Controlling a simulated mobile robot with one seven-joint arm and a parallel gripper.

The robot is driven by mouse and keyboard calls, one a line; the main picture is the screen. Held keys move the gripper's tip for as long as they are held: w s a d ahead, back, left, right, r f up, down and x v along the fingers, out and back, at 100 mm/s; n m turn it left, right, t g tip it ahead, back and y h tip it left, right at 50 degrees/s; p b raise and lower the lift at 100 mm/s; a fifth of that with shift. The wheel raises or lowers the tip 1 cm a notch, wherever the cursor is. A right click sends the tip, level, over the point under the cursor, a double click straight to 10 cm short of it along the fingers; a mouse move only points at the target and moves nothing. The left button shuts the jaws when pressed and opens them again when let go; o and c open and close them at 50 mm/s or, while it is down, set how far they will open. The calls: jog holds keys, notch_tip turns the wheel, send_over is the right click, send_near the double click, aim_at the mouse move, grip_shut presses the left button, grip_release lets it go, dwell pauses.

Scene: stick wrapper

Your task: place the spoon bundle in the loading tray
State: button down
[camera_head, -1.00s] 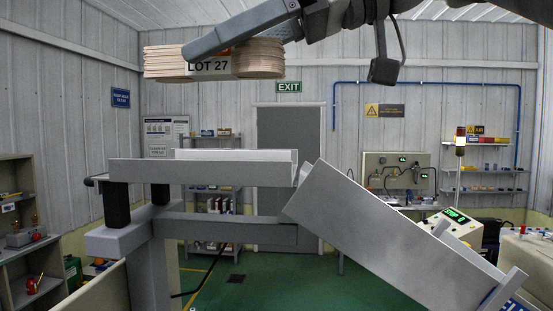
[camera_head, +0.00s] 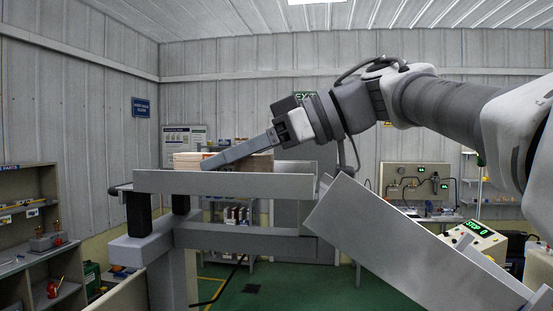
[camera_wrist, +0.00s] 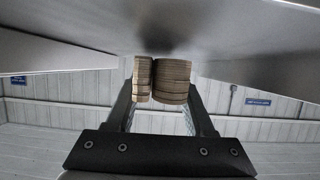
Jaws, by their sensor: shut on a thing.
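The spoon bundle (camera_head: 186,160) is a stack of pale wooden pieces at the left end of the raised grey loading tray (camera_head: 225,184). My gripper (camera_head: 212,162) is shut on it, reaching down from the upper right. The bundle's lower part is hidden behind the tray's near wall, so I cannot tell whether it touches the tray floor. In the wrist view the bundle (camera_wrist: 174,82) sits between the two fingers of my gripper (camera_wrist: 163,92), with grey panels close on both sides.
A sloped grey chute (camera_head: 405,245) runs down right from the tray's right end. A control box reading STOP 0 (camera_head: 470,236) stands beyond it. Shelves with small items (camera_head: 38,225) stand at left. Green floor (camera_head: 290,285) is open below the tray.

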jog(key=shift+f, duration=0.3)
jog(key=shift+c, duration=1.4)
grip_release()
jog(key=shift+f, duration=0.1)
jog(key=shift+d+r, duration=0.15)
jog(key=shift+r, duration=0.15)
jog(key=v, duration=1.1)
jog(key=shift+d, duration=0.2)
jog(key=shift+d+r, duration=0.15)
